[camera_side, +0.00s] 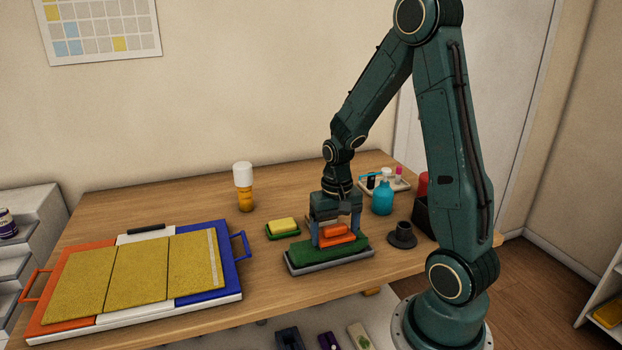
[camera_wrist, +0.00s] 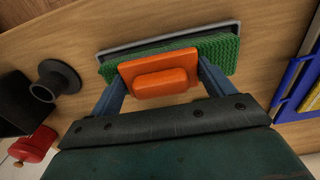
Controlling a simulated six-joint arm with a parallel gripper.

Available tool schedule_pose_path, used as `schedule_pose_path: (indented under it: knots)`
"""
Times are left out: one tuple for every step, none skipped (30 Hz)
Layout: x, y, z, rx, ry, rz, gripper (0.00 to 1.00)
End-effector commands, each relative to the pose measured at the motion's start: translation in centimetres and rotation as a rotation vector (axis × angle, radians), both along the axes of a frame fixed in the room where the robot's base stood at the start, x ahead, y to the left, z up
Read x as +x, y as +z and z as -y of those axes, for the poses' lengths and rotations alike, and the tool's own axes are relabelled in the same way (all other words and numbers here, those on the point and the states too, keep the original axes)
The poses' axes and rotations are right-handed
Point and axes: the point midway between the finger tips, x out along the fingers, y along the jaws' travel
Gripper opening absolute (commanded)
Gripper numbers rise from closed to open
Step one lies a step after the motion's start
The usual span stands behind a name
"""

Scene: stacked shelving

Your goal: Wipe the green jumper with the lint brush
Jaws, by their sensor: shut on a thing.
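The orange brush (camera_side: 337,238) has a raised rounded grip, and I take it for the lint brush. My gripper (camera_side: 336,230) is shut on it, one finger on each side. It also shows between the fingers in the wrist view (camera_wrist: 160,80). Below it is a flat green textured piece (camera_side: 305,254), which I take for the green jumper, on a grey tray (camera_side: 330,265). It also shows in the wrist view (camera_wrist: 220,50). The brush is over its middle and seems to touch it; its underside is hidden.
A yellow sponge (camera_side: 284,225) on a green dish lies to the left. A dark, hat-shaped stand (camera_side: 402,235) and a blue bottle (camera_side: 382,198) are to the right. An amber bottle (camera_side: 244,188) stands behind. Yellow cloth (camera_side: 137,275) covers a folding board (camera_side: 220,287) at far left.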

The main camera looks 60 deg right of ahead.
Motion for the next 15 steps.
schedule_pose_path:
  knots:
    - [-0.12,0.01,0.01,0.000,0.000,0.000,0.63]
    - [-0.16,0.01,0.00,0.000,0.000,0.000,0.63]
    - [-0.17,0.01,0.00,0.000,0.000,0.000,0.63]
    - [-0.17,0.02,0.00,0.000,0.000,0.000,0.63]
    - [-0.16,0.02,0.00,-0.001,0.000,0.001,0.63]
    - [-0.14,0.02,0.00,-0.001,0.000,0.001,0.63]
    - [-0.11,0.02,0.00,-0.001,0.000,0.001,0.63]
    - [-0.08,0.01,0.01,-0.001,0.000,0.001,0.63]
    - [-0.01,0.00,0.01,-0.001,0.001,0.001,0.63]
    - [0.08,-0.01,0.01,-0.001,0.001,0.001,0.63]
    - [0.17,-0.02,0.01,-0.001,0.001,0.001,0.63]
    - [0.33,-0.04,0.01,-0.001,0.001,0.001,0.63]
    - [0.46,-0.05,0.02,-0.001,0.001,0.001,0.63]
    - [0.60,-0.07,0.02,-0.001,0.001,0.002,0.63]
    - [0.80,-0.09,0.02,-0.001,0.001,0.002,0.63]
